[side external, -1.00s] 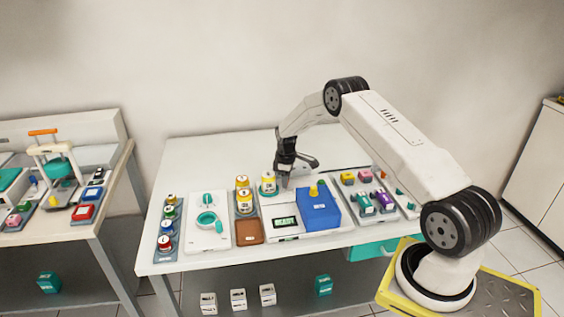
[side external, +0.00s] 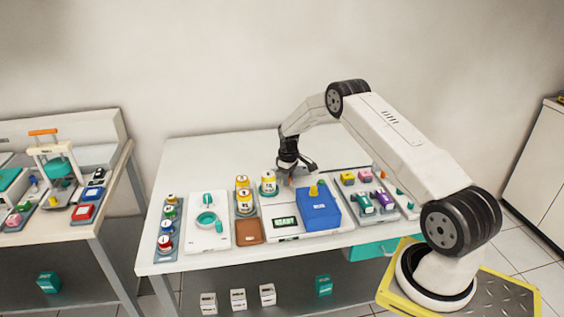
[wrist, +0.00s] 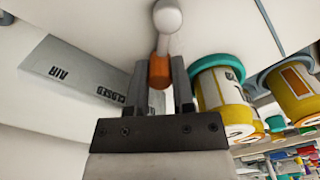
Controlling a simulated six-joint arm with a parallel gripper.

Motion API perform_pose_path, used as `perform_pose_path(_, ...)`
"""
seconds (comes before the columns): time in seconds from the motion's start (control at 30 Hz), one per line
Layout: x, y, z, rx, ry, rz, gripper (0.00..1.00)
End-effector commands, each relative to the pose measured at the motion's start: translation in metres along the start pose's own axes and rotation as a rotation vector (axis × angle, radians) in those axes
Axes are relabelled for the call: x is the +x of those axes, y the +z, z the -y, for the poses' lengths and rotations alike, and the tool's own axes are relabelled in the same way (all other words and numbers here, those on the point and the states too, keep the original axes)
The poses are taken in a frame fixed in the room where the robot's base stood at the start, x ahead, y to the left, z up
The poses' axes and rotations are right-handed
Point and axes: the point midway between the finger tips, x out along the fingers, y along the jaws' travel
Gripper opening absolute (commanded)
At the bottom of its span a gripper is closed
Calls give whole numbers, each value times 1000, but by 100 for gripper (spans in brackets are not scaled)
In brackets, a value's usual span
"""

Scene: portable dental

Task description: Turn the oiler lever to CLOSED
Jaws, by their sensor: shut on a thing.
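The oiler lever (wrist: 160,68) shows in the wrist view as an orange stem with a white ball end. My gripper (wrist: 158,78) has its dark fingers on both sides of the orange stem and is shut on it. A grey label plate (wrist: 85,75) to the left reads AIR and CLOSED, with the CLOSED word close to the left finger. In the side view my gripper (side external: 289,173) is low behind the white unit with the READY display (side external: 285,222). The lever is mostly hidden there, and its exact angle cannot be told.
A yellow-and-white jar with a teal rim (wrist: 222,95) stands close right of my fingers in the wrist view. In the side view, a blue box (side external: 319,213) with a yellow top sits in front of my gripper. Several jars stand to the left. The back of the table is clear.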

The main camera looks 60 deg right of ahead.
Motion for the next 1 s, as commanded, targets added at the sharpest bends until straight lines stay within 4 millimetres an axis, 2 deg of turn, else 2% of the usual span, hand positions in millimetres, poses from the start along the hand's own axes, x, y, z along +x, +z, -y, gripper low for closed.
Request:
perform_pose_path(0.5,0,9,-17,437,0,-1,0)
perform_pose_path(0.73,0,11,-20,537,1,-1,0)
perform_pose_path(1.0,0,12,-20,567,1,-2,0)
